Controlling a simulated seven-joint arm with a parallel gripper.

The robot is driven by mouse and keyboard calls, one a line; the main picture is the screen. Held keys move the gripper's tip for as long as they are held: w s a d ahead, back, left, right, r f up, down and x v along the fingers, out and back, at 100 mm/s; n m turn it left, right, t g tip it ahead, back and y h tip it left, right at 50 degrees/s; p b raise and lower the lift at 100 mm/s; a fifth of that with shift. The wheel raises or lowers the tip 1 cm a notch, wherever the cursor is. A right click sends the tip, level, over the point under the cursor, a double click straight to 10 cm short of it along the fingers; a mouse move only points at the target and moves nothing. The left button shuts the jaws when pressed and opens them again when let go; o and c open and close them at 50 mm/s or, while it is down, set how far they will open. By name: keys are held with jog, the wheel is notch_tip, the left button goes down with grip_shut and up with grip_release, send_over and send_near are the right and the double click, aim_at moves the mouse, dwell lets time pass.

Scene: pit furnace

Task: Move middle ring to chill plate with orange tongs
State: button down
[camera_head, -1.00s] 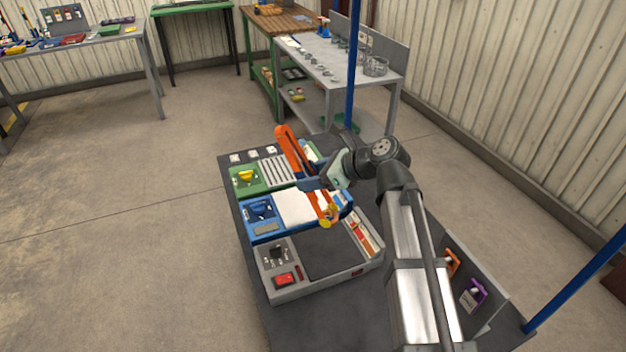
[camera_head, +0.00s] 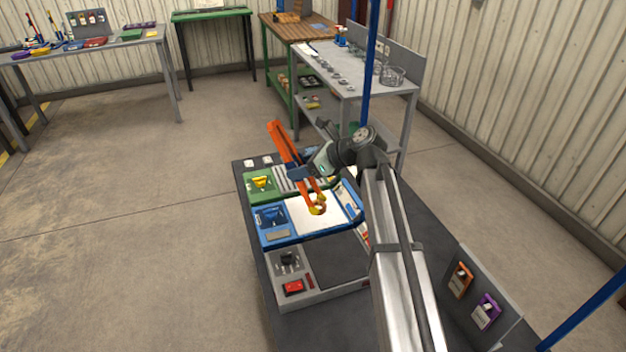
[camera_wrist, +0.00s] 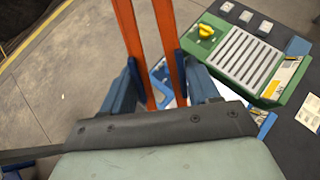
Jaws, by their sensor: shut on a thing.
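My gripper (camera_head: 300,173) is shut on the orange tongs (camera_head: 278,141), held slanting above the work table. In the wrist view the gripper's blue fingers (camera_wrist: 163,80) press on both orange arms of the tongs (camera_wrist: 170,50). The tongs' yellow tips (camera_head: 317,204) are over the white top of the blue unit (camera_head: 283,241), which looks like the chill plate. A small pale, ring-like shape (camera_head: 320,208) shows between the tips; I cannot tell its exact hold or height. The tips are out of sight in the wrist view.
The grey furnace unit (camera_head: 315,297) with its dark opening is in front of the blue unit. A green slatted unit (camera_head: 258,197) is behind it. An upright panel (camera_head: 501,297) with orange and purple tags stands at right. Blue posts (camera_head: 369,60) rise at the table's edge.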

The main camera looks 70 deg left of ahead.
jog(key=w+a, duration=0.3)
jog(key=a, duration=0.6)
jog(key=shift+a+r+m+t+y, duration=0.3)
jog(key=shift+r+m+y, duration=0.05)
jog(key=shift+m+y, duration=0.05)
jog(key=shift+s+f, duration=0.1)
jog(key=shift+f, duration=0.05)
notch_tip(320, 180, down, 9)
dwell(0.3)
jog(key=c, duration=0.8)
grip_release()
jog(key=shift+c, duration=0.2)
